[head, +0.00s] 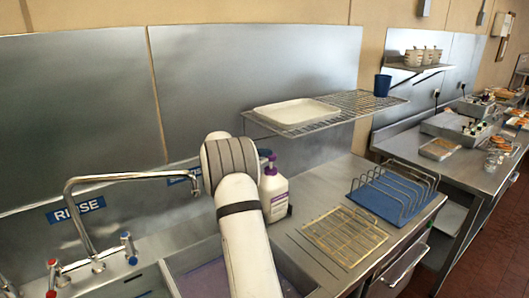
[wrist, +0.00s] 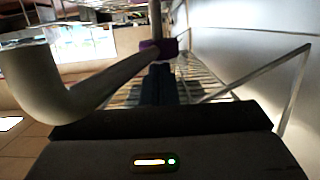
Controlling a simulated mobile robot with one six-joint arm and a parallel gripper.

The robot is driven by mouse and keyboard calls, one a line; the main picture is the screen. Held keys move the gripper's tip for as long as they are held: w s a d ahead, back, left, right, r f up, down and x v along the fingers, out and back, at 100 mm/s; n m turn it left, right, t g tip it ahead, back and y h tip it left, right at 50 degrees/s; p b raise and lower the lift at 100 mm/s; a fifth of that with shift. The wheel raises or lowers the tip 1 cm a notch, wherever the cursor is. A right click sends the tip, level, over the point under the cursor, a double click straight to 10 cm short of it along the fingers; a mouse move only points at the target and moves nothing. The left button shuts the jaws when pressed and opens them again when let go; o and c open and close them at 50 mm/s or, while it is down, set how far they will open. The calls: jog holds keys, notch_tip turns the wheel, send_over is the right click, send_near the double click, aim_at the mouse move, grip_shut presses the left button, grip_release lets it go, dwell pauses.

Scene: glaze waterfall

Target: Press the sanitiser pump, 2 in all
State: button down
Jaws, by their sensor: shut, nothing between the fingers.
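The sanitiser bottle (head: 274,196) stands upright on the steel counter, white with a purple label and a purple collar under its pump top (head: 271,167). My arm passes just left of it in the head view and hides my gripper there. In the wrist view my gripper (wrist: 160,82) is a dark, narrow pair of fingers, shut and empty. A small purple part (wrist: 158,49) shows just beyond the fingertips, coloured like the pump collar. I cannot tell whether the fingers touch it.
A pale bent tube (wrist: 45,90) lies close on the left of the wrist view. A curved tap (head: 120,179) stands over the sink left of my arm. A wire shelf (head: 350,104) with a white tray (head: 297,112) overhangs the counter. A blue rack (head: 388,200) stands right.

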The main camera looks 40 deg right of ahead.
aim_at(265, 160)
jog(key=shift+f, duration=0.15)
notch_tip(265, 160, down, 3)
jog(key=b, duration=0.6)
jog(key=shift+s+b, duration=0.1)
jog(key=shift+b, duration=0.2)
notch_tip(265, 160, up, 11)
jog(key=shift+f+b, duration=0.15)
jog(key=shift+b, duration=0.8)
jog(key=s+a+f+n+t+y, duration=0.1)
jog(key=s+a+f+n+y, duration=0.4)
jog(key=s+a, duration=0.6)
jog(key=s+a+f+n+t+y, duration=0.1)
jog(key=s+a+f+n+y, duration=0.4)
jog(key=s+a, duration=0.6)
jog(key=s+a+f+n+t+y, duration=0.2)
jog(key=s+a+f+n+y, duration=0.3)
jog(key=a, duration=1.7)
jog(key=s+f+n, duration=0.3)
jog(key=s, duration=0.3)
jog(key=shift+s+n+y, duration=0.3)
jog(key=shift+s+n, duration=0.05)
jog(key=shift+n, duration=0.05)
